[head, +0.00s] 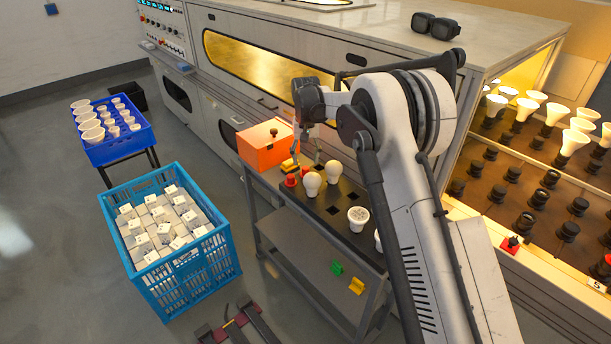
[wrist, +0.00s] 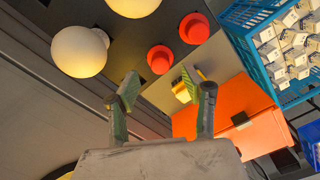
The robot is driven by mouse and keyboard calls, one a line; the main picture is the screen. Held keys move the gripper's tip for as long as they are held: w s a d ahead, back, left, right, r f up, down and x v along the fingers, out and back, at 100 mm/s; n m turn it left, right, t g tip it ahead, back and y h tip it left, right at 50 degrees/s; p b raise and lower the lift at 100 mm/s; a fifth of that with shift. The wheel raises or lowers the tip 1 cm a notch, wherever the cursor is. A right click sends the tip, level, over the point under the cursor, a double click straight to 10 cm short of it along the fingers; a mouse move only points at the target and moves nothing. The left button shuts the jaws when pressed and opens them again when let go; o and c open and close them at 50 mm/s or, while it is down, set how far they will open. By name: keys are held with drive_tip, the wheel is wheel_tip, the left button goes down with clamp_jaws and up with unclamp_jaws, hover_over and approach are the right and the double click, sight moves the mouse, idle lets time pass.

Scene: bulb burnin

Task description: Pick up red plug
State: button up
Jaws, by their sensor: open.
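Two small red plugs stand close together on the dark top of the cart. One red plug (head: 291,181) is nearer the cart's left edge and the other red plug (head: 305,171) is just behind it. In the wrist view one red plug (wrist: 160,59) lies just beyond my fingertips and the other red plug (wrist: 194,28) is farther up and right. My gripper (head: 306,157) hangs above and just behind them. In the wrist view my gripper (wrist: 158,80) has its fingers apart with nothing held between them.
White bulbs (head: 312,184) stand beside the plugs. Yellow pieces (head: 288,166) and an orange box (head: 265,146) are close behind. A blue crate (head: 225,262) of white boxes stands left of the cart. A lit rack of bulbs (head: 545,150) is at right.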

sight(306, 168)
wheel_tip(306, 168, down, 5)
drive_tip(key=shift+b, duration=0.5)
drive_tip(key=shift+s, duration=0.1)
drive_tip(key=shift+c, duration=0.3)
drive_tip(key=c, duration=1)
